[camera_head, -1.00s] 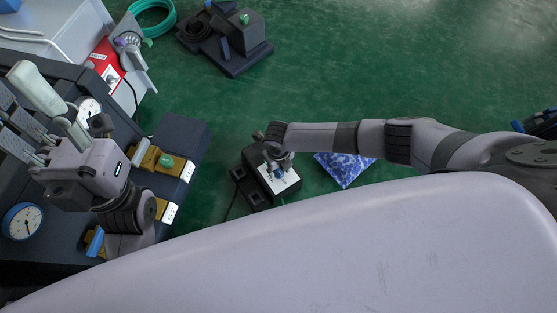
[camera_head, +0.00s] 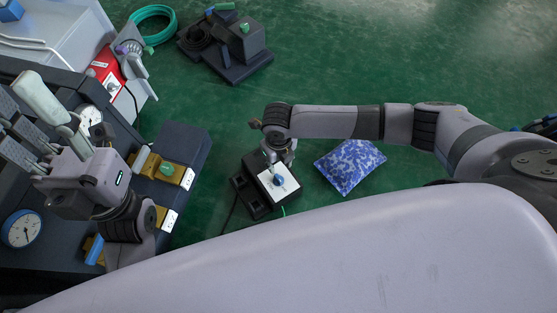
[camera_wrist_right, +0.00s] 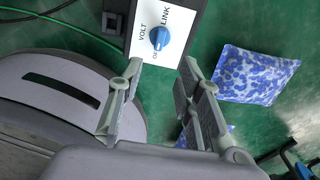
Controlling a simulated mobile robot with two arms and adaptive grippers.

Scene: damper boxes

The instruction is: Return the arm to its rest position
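My right arm comes in from the right in the head view. Its gripper (camera_head: 279,160) hangs over a dark box with a white panel (camera_head: 290,180) and a blue knob (camera_head: 279,181). In the right wrist view the two fingers of this gripper (camera_wrist_right: 162,72) are spread, with nothing between them. The blue knob (camera_wrist_right: 160,38), between the printed words VOLT and LINK, lies beyond the fingertips, apart from them. My left gripper (camera_head: 42,125) is at the left, above the dark bench, with its fingers apart and no held object visible.
A blue-and-white patterned bag (camera_head: 349,166) lies on the green floor right of the box. The dark bench (camera_head: 190,140) carries yellow switch units and a gauge (camera_head: 22,229). Another dark device (camera_head: 240,55) stands at the back. Open floor lies at upper right.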

